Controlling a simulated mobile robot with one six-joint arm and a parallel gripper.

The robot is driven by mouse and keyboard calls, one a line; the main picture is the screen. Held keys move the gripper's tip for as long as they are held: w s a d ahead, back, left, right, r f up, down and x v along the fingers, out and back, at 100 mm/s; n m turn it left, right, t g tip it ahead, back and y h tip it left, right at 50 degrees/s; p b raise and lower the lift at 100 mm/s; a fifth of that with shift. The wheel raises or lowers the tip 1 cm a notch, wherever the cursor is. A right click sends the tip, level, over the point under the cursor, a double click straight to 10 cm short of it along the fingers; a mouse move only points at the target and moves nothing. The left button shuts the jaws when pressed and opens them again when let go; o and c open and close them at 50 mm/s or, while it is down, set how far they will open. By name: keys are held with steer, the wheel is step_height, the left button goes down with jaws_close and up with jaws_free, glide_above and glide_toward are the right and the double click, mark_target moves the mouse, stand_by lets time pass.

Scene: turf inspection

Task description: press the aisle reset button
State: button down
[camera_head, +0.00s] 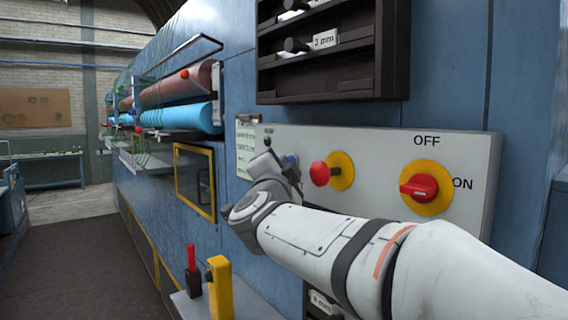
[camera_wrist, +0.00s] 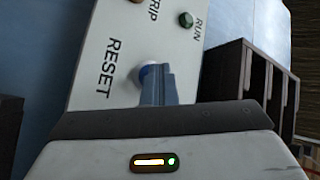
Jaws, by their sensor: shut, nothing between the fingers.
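The blue reset button (camera_wrist: 146,74) sits on the pale control panel beside the word RESET in the wrist view. It is partly hidden behind the fingers of my gripper (camera_wrist: 158,86), which are shut and empty. The fingertips overlap the button's edge in that view; I cannot tell whether they touch it. In the head view, my gripper (camera_head: 290,170) is at the left end of the control panel (camera_head: 385,152), and a little blue shows beside it.
The panel also carries a red knob (camera_head: 319,174) on a yellow disc and a red OFF/ON switch (camera_head: 419,187). A green RUN lamp (camera_wrist: 187,19) is near the button. A dark rack (camera_head: 330,84) hangs above. A yellow post (camera_head: 219,288) and red-handled item (camera_head: 192,272) stand below.

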steer(key=shift+s+a, duration=0.45)
steer(key=shift+a, duration=0.2)
steer(key=s+a, duration=0.2)
steer(key=a+p, duration=0.1)
steer(key=a, duration=0.1)
steer(key=shift+s+a, duration=0.1)
steer(key=shift+s, duration=0.3)
stand_by(0.5)
